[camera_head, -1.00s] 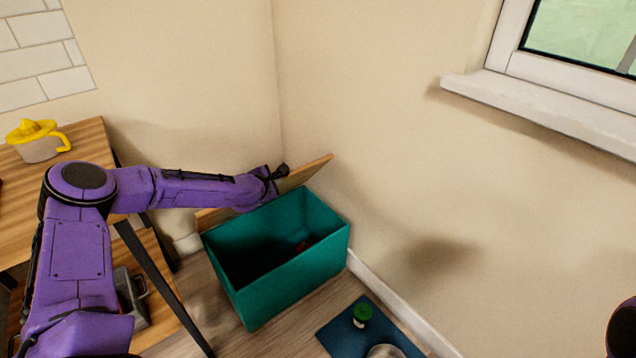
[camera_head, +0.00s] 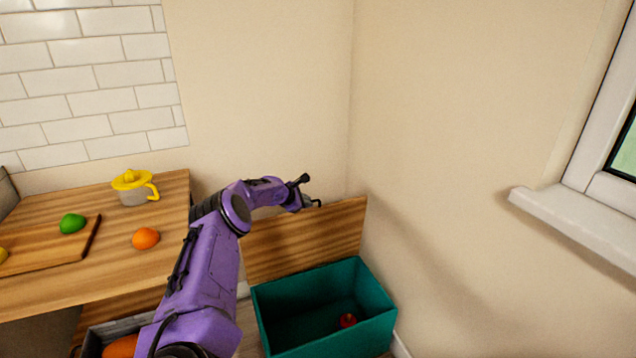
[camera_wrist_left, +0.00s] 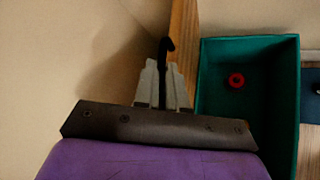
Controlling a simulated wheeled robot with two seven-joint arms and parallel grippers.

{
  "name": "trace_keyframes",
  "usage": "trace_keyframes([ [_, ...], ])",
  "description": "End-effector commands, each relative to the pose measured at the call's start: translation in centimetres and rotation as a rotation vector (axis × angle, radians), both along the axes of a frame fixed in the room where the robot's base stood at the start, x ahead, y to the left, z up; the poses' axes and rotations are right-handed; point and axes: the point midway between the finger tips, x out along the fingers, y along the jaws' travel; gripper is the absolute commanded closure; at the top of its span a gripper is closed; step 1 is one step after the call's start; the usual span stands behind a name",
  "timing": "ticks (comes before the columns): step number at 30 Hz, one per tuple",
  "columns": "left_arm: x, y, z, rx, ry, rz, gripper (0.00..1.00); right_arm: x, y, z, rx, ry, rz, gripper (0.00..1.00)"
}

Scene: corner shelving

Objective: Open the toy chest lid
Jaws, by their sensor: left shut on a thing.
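The toy chest (camera_head: 350,335) is a teal box on the floor in the corner. Its wooden lid (camera_head: 290,245) stands nearly upright at the chest's back, and the inside is exposed. The chest (camera_wrist_left: 248,42) and the lid (camera_wrist_left: 183,50), seen edge-on, also show in the left wrist view. My left gripper (camera_head: 310,202) is at the lid's top edge, shut on the lid by what looks like a dark hooked handle (camera_wrist_left: 166,46). The exact contact is hard to see. My right gripper is not in view.
A red object (camera_head: 348,320) lies inside the chest. A wooden counter (camera_head: 60,275) at left holds a yellow-topped juicer (camera_head: 134,188), an orange (camera_head: 145,238) and a board with a green fruit (camera_head: 72,223). Walls close the corner; a window sill (camera_head: 575,225) juts out at right.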

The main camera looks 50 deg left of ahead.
Motion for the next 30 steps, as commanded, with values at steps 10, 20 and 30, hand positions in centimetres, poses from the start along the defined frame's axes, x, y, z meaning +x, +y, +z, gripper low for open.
trace_keyframes([
  [10,-0.5,0.5,-0.2,-0.001,0.004,0.003,1.00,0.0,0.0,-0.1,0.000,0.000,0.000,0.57],
  [20,-0.2,0.3,-0.2,-0.001,0.004,0.000,0.64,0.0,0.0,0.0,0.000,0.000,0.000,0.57],
  [30,-1.6,0.0,2.0,-0.004,-0.003,0.002,0.64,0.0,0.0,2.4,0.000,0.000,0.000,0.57],
])
